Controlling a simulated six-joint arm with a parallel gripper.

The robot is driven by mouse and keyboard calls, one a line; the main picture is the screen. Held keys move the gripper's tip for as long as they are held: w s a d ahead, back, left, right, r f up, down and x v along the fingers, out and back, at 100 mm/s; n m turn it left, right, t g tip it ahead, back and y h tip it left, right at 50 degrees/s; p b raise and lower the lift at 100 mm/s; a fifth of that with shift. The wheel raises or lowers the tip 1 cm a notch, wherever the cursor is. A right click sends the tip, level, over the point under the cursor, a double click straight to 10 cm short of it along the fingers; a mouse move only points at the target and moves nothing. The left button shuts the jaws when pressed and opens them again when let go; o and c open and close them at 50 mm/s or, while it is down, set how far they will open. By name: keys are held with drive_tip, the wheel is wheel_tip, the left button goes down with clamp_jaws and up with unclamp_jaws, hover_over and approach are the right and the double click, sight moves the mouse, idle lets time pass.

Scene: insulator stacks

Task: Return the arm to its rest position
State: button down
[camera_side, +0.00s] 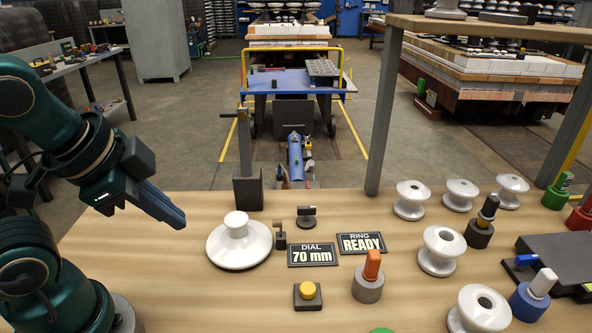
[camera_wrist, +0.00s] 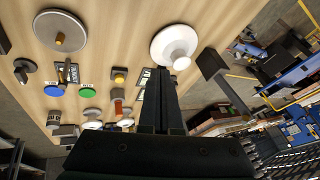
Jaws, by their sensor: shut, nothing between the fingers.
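My gripper (camera_side: 176,216) is at the left in the side view, raised above the left part of the wooden table (camera_side: 150,262). Its fingers are together with nothing between them, and they point down to the right. In the wrist view my gripper (camera_wrist: 161,76) shows as two dark fingers side by side. A white disc insulator (camera_side: 240,246) stands on the table to the right of the fingertips, apart from them. It also shows in the wrist view (camera_wrist: 174,46), just beyond the fingertips.
Signs reading "DIAL 70 mm" (camera_side: 313,255) and "RING READY" (camera_side: 361,243) lie mid-table. A yellow button (camera_side: 307,290) and an orange-handled piece (camera_side: 369,276) stand nearer. Several white spool insulators (camera_side: 441,250) stand at the right. A dark post (camera_side: 247,190) rises at the back edge.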

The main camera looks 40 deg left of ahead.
drive_tip(key=shift+s+d+n+h, duration=0.1)
drive_tip(key=shift+d+n+h, duration=0.2)
drive_tip(key=shift+n, duration=1.2)
drive_tip(key=shift+d+n+h, duration=0.1)
drive_tip(key=shift+d+n, duration=0.25)
drive_tip(key=shift+n, duration=1.15)
